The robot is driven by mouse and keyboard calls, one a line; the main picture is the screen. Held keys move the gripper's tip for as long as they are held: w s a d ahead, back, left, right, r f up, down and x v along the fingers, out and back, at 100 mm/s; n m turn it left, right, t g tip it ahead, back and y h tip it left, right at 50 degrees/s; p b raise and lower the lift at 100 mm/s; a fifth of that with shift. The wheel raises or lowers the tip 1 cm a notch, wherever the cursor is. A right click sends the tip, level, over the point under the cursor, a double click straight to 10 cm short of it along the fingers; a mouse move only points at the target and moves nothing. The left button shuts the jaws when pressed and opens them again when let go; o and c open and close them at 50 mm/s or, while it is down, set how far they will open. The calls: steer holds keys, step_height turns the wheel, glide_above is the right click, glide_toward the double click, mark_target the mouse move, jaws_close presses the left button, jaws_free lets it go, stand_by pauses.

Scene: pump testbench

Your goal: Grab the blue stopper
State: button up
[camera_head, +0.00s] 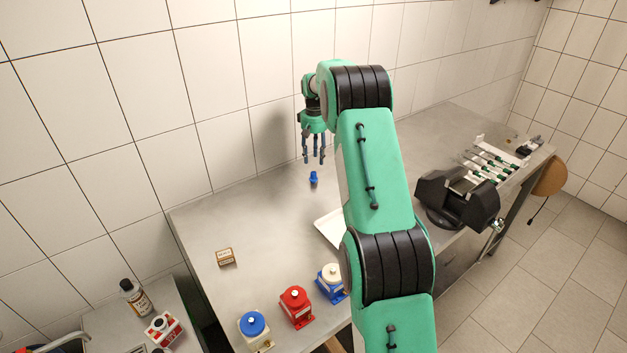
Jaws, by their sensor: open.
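The blue stopper (313,178) is small and stands on the grey bench top, toward the wall side. My gripper (314,162) points down just above the stopper. Its fingers are apart and nothing shows between them. The fingertips look a short way above the stopper's top, though the exact gap is hard to judge from this angle.
A white tray (328,228) lies partly hidden behind my arm. Blue-topped (253,325), red (296,305) and white-topped blue (331,281) units line the front edge. A small brown box (226,257) sits left. A black vise-like device (458,197) and a rack (486,163) stand right.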

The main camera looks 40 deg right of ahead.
mark_target(314, 172)
steer(key=shift+f, duration=1.65)
steer(key=shift+a+f+b, duration=0.15)
steer(key=shift+f+b, duration=1)
steer(key=shift+f, duration=1.45)
steer(key=c, duration=1.1)
